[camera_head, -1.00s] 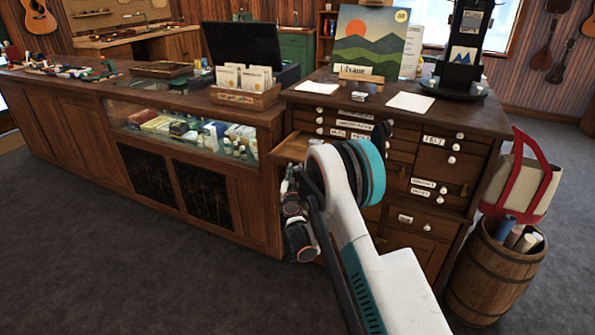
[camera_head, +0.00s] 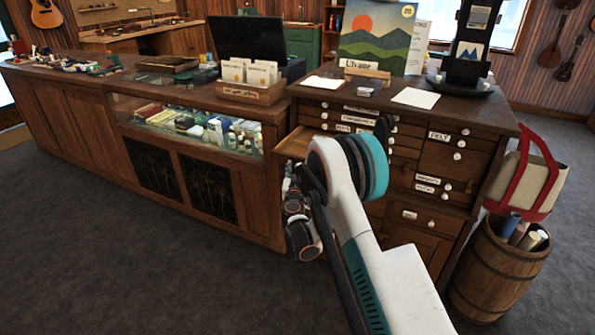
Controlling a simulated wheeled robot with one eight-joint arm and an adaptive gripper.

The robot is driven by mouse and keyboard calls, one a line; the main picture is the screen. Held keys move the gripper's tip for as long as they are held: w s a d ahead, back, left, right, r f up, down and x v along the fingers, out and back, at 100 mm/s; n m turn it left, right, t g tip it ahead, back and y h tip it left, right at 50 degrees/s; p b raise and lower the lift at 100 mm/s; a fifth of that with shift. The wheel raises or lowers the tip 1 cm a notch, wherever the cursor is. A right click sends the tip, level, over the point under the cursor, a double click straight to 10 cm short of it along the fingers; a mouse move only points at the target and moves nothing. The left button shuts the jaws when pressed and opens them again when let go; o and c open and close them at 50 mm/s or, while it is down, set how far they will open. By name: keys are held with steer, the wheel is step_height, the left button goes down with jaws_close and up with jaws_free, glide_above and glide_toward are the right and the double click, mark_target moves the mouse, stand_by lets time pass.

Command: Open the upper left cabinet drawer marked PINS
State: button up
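The wooden cabinet (camera_head: 457,190) has several small labelled drawers with white knobs. One drawer at its left side, the open drawer (camera_head: 294,143), juts out from the front; my arm covers its right part, and no label can be read on it. A FELT label (camera_head: 439,136) shows on the right side of the cabinet. I cannot read a PINS label in this view.
A glass-fronted counter (camera_head: 185,127) adjoins the cabinet on the left. A barrel (camera_head: 493,270) with rolled papers and a red-handled bag (camera_head: 527,180) stand close on the right. Papers, a landscape picture (camera_head: 376,40) and a black stand are on top. Grey floor in front is clear.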

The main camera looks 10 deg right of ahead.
steer(key=shift+s, duration=0.1)
steer(key=v, duration=0.7)
steer(key=shift+s, duration=0.15)
